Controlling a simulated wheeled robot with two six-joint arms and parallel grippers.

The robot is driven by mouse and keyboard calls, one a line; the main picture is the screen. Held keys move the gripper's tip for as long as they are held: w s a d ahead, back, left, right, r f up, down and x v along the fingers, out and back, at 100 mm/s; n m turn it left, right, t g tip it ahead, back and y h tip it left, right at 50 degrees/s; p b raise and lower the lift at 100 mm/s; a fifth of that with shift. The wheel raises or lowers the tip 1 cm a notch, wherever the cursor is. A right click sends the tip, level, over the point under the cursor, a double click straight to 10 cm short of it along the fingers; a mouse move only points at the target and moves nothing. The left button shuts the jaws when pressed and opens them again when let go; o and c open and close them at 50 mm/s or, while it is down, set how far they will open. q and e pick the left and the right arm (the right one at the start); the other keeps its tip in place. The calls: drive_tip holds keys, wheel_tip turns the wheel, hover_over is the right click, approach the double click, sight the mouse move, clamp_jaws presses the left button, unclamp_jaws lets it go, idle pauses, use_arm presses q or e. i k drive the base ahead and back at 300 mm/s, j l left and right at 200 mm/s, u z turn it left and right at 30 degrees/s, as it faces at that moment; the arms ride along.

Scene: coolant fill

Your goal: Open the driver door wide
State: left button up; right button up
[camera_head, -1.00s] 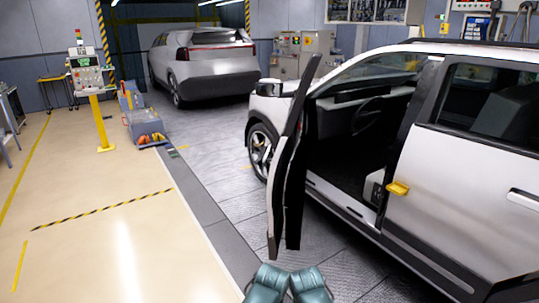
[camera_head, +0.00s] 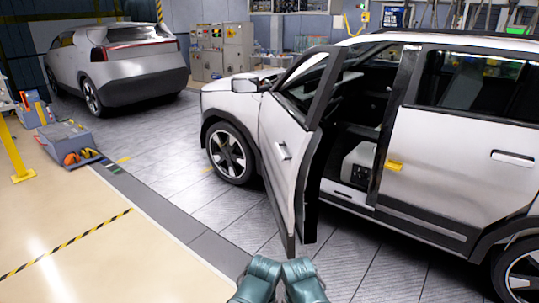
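The white car (camera_head: 440,150) stands at the right, its left side toward me. Its driver door (camera_head: 285,150) is partly open, swung out from the front hinge. The door's outer panel and handle (camera_head: 283,151) face left, toward me. The door's free edge points to the front of the view. Dark seats and cabin show through the opening (camera_head: 355,140). A yellow piece (camera_head: 394,166) sits on the body side just behind the opening. Two teal parts of my own arms show at the bottom centre, in front of the door and apart from it. Neither gripper's fingers can be seen.
A second silver car (camera_head: 120,65) stands at the back left. A grey floor box (camera_head: 68,143) with orange items and a yellow post (camera_head: 14,150) are at the left. Grey floor in front of the door is clear. Cabinets (camera_head: 222,50) stand behind.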

sight(292, 186)
drive_tip(key=j+z, duration=0.15)
drive_tip(key=j, duration=0.5)
drive_tip(key=i+l, duration=0.45)
drive_tip(key=i+l+u, duration=0.1)
drive_tip(key=i+l, duration=0.8)
drive_tip(key=l, duration=0.15)
drive_tip(key=i+l+u, duration=0.1)
drive_tip(key=i+l, duration=0.3)
drive_tip(key=l, duration=0.15)
drive_tip(key=i+l, duration=0.45)
drive_tip(key=l+u, duration=0.05)
drive_tip(key=l, duration=0.05)
